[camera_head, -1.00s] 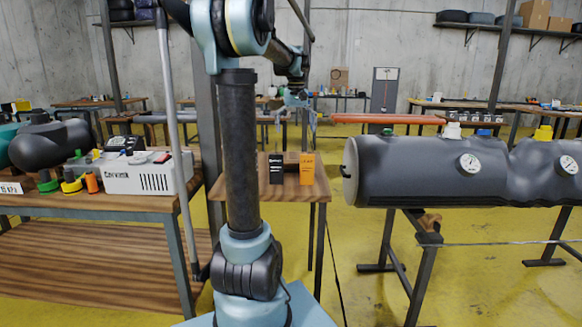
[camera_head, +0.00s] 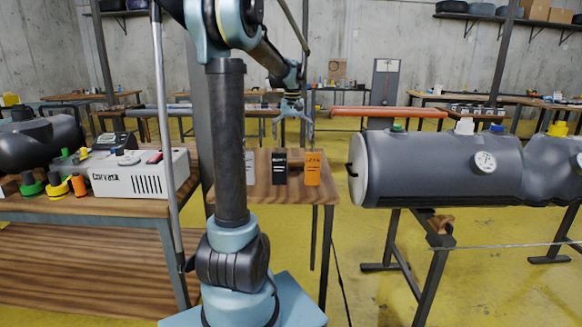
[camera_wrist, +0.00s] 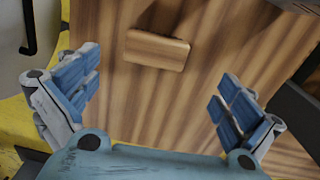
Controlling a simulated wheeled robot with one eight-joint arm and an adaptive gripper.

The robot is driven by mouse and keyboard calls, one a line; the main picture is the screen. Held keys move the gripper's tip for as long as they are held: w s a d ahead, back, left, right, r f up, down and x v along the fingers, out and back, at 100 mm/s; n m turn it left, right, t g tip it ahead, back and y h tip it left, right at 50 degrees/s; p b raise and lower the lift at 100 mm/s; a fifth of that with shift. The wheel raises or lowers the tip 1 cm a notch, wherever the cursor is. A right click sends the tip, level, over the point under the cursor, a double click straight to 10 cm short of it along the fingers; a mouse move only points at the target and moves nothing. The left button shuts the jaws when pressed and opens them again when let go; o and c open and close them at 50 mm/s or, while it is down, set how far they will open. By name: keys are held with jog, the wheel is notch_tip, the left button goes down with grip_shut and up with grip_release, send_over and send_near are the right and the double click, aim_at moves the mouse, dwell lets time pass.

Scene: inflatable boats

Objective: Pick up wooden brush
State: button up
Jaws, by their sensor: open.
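A small wooden block with a rounded edge, which looks like the wooden brush (camera_wrist: 157,50), lies on the striped wooden table top (camera_wrist: 185,95) in the wrist view. I cannot make it out clearly in the head view. My gripper (camera_wrist: 155,82) is open and empty, its blue-padded fingers spread wide to either side below the block in the picture. In the head view my gripper (camera_head: 293,112) hangs fingers down above the small wooden table (camera_head: 262,190). There is a gap between fingers and table.
A black box (camera_head: 279,167), an orange box (camera_head: 312,168) and a pale box (camera_head: 250,167) stand on the small table. A grey tank (camera_head: 420,170) on a stand is to the right. A workbench (camera_head: 90,207) with a white device (camera_head: 130,175) is at left.

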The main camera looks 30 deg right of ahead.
aim_at(293, 159)
notch_tip(293, 159, down, 5)
jog(key=shift+r, duration=0.1)
jog(key=f, duration=0.4)
jog(key=shift+w+d, duration=0.2)
jog(key=shift+d, duration=0.15)
jog(key=shift+f, duration=0.6)
jog(key=c, duration=1)
